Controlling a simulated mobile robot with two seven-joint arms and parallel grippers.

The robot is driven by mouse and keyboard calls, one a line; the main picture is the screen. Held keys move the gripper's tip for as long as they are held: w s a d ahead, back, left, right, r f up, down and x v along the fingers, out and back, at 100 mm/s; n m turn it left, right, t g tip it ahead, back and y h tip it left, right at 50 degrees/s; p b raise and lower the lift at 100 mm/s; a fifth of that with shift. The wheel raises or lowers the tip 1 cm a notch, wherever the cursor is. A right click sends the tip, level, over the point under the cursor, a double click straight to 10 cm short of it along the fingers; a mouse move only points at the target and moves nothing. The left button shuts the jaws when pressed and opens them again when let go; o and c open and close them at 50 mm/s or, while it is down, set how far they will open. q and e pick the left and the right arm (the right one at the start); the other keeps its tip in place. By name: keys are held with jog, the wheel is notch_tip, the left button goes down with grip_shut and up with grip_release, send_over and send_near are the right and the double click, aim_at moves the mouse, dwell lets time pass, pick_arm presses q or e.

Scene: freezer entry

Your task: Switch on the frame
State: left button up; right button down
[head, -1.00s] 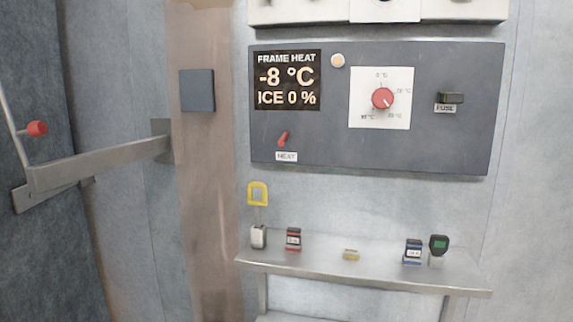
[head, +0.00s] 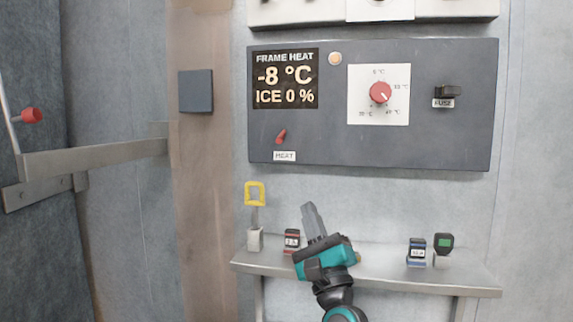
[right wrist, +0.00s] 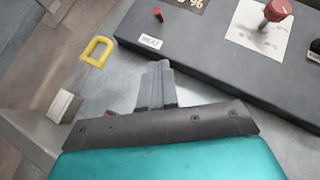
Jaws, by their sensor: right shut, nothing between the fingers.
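A red dial (head: 380,93) sits on a white scale, and a dark fuse switch (head: 447,91) is at right. My right gripper (head: 309,207) is shut and empty, below the panel and lower right of the lever. My left gripper is out of view.
A shelf (head: 470,284) below the panel bears a yellow-looped padlock-like item (head: 255,195), a red-black block (head: 292,240), a blue-black block (head: 417,252) and a green-screened device (head: 443,243). A door bar (head: 95,160) stands at left.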

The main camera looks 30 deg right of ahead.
dwell(0.3)
jog(key=p, duration=0.1)
send_near(282, 136)
jog(key=w+d, duration=0.3)
pick_arm(q)
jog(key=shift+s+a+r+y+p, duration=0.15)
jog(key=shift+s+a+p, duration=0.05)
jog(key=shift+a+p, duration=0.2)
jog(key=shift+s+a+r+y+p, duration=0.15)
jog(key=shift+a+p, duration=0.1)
jog(key=shift+p, duration=0.2)
pick_arm(e)
jog(key=shift+w+a+r, duration=0.3)
jog(key=shift+a+r, duration=0.3)
jog(key=shift+w+a+r, duration=0.35)
jog(key=shift+a+r, duration=0.25)
jog(key=shift+r, duration=0.05)
pick_arm(q)
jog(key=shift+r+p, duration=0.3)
jog(key=shift+p, duration=0.05)
pick_arm(e)
jog(key=shift+s+a+r, duration=0.2)
jog(key=shift+r, duration=0.1)
